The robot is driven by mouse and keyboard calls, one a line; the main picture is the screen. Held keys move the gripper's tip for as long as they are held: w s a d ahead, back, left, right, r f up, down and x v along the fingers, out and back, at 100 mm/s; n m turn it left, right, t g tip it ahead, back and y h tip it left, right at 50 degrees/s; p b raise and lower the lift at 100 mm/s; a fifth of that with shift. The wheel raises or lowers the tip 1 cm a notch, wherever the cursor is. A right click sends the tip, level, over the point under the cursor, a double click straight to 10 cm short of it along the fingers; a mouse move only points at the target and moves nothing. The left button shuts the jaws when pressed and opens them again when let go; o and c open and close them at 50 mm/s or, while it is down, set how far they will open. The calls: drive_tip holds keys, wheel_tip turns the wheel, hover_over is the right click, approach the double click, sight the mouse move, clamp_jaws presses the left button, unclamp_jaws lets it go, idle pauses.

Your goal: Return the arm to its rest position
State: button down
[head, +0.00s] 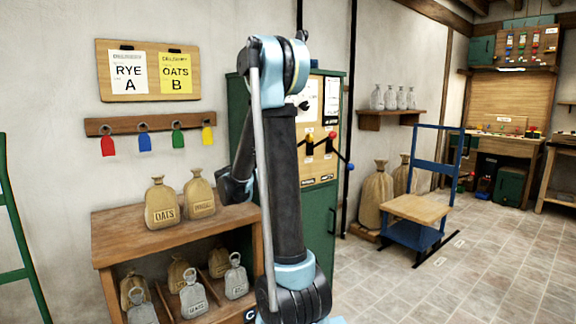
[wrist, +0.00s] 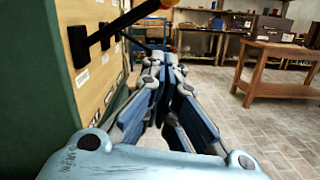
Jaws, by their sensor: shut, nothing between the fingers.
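My arm stands folded upright in the middle of the head view, in front of the green cabinet (head: 333,90) and the shelf unit. My gripper (wrist: 168,68) shows in the wrist view with its blue-padded fingers shut and nothing between them. In the head view I cannot make out the fingers; the arm hides part of that area. The cabinet's lever panel (wrist: 95,70) is close on the left in the wrist view. A black lever (wrist: 118,22) with a yellow knob reaches across above the gripper; I cannot tell how near.
A wooden shelf unit (head: 112,222) with labelled sacks stands left of my arm. A blue cart (head: 428,239) and large sacks (head: 375,198) stand right of the cabinet. A wooden table (wrist: 270,62) is farther off.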

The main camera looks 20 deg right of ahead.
drive_tip(key=shift+s+a, duration=0.1)
drive_tip(key=shift+a, duration=0.2)
drive_tip(key=s+d+f+m+g+y, duration=0.15)
drive_tip(key=s+f+m+y, duration=0.3)
drive_tip(key=s, duration=0.45)
drive_tip(key=s+f+m+g+y, duration=0.2)
drive_tip(key=s+f+m+y, duration=0.3)
drive_tip(key=s, duration=0.4)
drive_tip(key=s+a+f+m+y, duration=0.9)
drive_tip(key=s+a+f, duration=0.4)
drive_tip(key=s, duration=0.3)
drive_tip(key=shift+a+m, duration=0.45)
drive_tip(key=shift+a, duration=0.15)
drive_tip(key=shift+f, duration=0.1)
